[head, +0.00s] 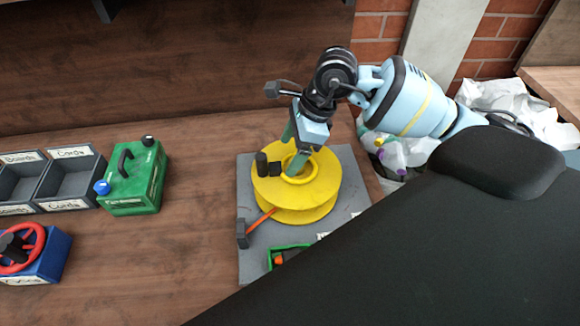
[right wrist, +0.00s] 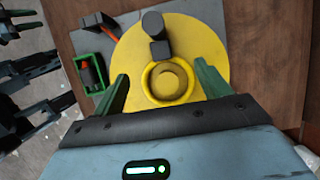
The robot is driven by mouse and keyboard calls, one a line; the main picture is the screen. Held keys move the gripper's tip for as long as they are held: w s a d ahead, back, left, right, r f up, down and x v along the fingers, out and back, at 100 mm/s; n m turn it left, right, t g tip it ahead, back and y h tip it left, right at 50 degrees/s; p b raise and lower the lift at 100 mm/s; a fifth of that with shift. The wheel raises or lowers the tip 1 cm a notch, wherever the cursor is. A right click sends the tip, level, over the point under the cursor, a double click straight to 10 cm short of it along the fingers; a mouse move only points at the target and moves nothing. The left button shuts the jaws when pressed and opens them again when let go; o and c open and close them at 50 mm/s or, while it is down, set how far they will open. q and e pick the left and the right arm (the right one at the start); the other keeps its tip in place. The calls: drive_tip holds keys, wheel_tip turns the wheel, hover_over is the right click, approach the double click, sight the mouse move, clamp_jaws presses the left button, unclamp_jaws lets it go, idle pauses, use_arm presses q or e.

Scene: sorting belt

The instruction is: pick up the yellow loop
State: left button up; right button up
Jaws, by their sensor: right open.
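The yellow loop (right wrist: 153,85) is a ring around the round hub in the middle of a yellow disc (right wrist: 132,64) in the right wrist view. In the head view the loop (head: 285,171) is on top of the disc (head: 328,187), partly hidden by my right gripper. My right gripper (head: 294,150) is over the disc with its green fingers pointing down. In the right wrist view its fingers (right wrist: 161,75) are apart, one on each side of the loop, with nothing held. I cannot tell how far above the loop they are.
A black post and block (head: 262,163) stand beside the loop. The disc sits on a grey plate (head: 250,268) with an orange lever (head: 261,221) and a green tray (head: 271,258). A green can (head: 133,180) and grey bins (head: 70,182) stand left. White bags (head: 505,100) lie right.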

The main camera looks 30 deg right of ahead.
sight(282, 165)
drive_tip(key=x, duration=0.4)
drive_tip(key=shift+w+f, duration=0.2)
drive_tip(key=shift+f, duration=0.2)
drive_tip(key=shift+c, duration=0.5)
drive_tip(key=c, duration=1.5)
